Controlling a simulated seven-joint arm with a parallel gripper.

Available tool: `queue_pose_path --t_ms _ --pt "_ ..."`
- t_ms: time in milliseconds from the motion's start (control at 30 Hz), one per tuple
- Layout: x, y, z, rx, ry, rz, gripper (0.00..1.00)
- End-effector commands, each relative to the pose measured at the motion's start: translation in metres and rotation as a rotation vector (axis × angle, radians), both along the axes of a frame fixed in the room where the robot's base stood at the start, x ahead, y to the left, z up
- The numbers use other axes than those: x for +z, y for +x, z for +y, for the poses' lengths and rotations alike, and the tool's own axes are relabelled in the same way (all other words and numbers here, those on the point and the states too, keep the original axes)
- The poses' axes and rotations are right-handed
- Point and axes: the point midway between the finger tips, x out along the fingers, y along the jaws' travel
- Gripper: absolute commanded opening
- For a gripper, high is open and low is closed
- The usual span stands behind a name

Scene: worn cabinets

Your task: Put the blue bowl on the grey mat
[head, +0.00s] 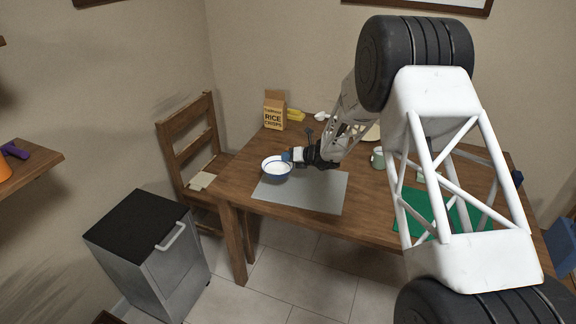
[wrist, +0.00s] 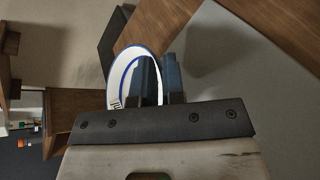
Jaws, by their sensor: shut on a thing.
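The blue bowl (head: 276,169), white inside with a blue rim line, is at the left end of the table in the head view, over the left edge of the grey mat (head: 318,196). My gripper (head: 292,157) is at its right rim, shut on it. In the wrist view the bowl (wrist: 122,75) stands between and left of the blue fingers of my gripper (wrist: 160,78). The grey mat (wrist: 235,75) fills the right side of that view. I cannot tell whether the bowl touches the mat or is held above it.
The wooden table (head: 250,150) also bears a rice crisps box (head: 274,110), yellow bananas (head: 295,115), a green-white mug (head: 378,157) and a green mat (head: 425,212). A wooden chair (head: 190,140) stands at the table's left, with a metal bin (head: 150,245) in front. The mat's right part is clear.

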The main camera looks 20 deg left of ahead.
Motion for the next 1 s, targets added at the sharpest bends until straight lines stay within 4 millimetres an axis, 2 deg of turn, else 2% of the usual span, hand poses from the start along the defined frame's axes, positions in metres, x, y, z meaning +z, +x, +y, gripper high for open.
queue_pose_path --t_ms 233,567,1000 --pt "-0.004 0.0 0.0 0.0 0.0 0.0 0.0" --pt "-0.033 0.0 0.0 0.0 0.0 0.0 0.0" --pt "-0.037 0.0 0.0 0.0 0.0 0.0 0.0"
